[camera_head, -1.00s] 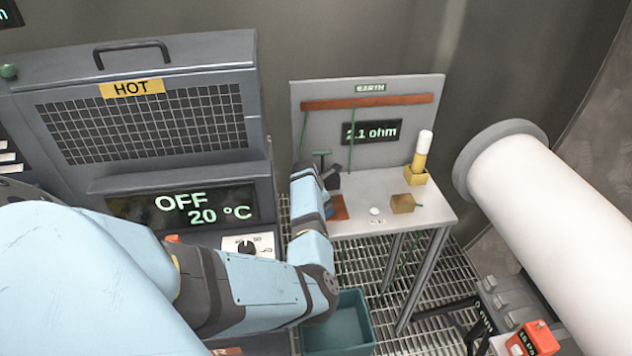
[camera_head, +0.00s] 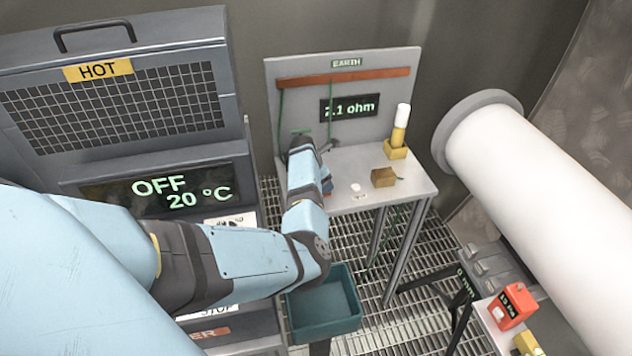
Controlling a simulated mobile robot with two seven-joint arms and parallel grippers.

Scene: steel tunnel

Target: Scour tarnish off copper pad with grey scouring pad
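My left arm reaches in from the left, and its wrist (camera_head: 304,165) is over the left part of the small earth bench (camera_head: 408,180). The wrist hides the fingers of my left gripper, so I cannot see whether they are open or shut. A small blue part (camera_head: 327,185) shows just right of the wrist, low over the bench top. The copper pad is hidden behind the wrist. I cannot make out the grey scouring pad. My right gripper is not in view.
The bench panel display (camera_head: 349,107) reads 2.1 ohm. A brownish-yellow block (camera_head: 383,177), a white button (camera_head: 355,187) and a white-topped yellow tool (camera_head: 400,125) in a holder stand on the bench. A teal bin (camera_head: 325,318) is below. A large white pipe (camera_head: 540,190) runs along the right.

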